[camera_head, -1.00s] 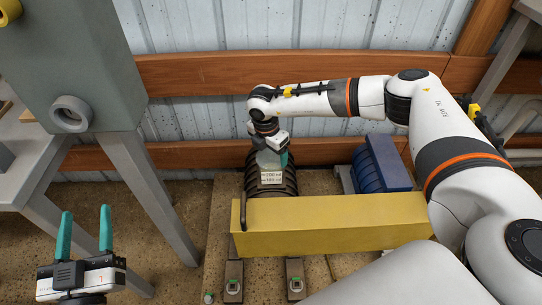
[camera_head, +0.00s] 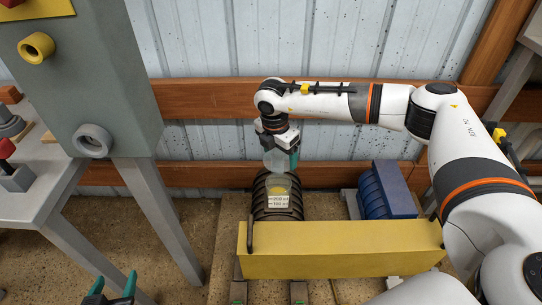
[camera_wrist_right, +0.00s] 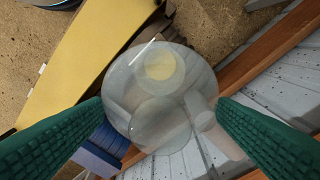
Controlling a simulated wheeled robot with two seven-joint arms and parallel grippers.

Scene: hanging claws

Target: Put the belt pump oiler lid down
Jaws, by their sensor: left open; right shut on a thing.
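My right gripper (camera_head: 280,157) is shut on a clear, round lid (camera_head: 274,160) and holds it above the oiler (camera_head: 279,186). The oiler is a small clear cup with yellow oil in it and a white label, on top of the dark ribbed pump housing (camera_head: 262,208). In the right wrist view the lid (camera_wrist_right: 150,120) is between the two green fingers, and the yellow oil shows through it. The lid looks apart from the cup. My left gripper (camera_head: 112,284) is open and empty at the bottom left, partly cut off by the frame edge.
A yellow belt guard (camera_head: 340,248) stands in front of the pump. A blue motor (camera_head: 384,190) is to its right. A grey cabinet (camera_head: 95,75) on legs and a grey table (camera_head: 40,185) are at left. Wooden rails (camera_head: 200,175) cross the wall behind.

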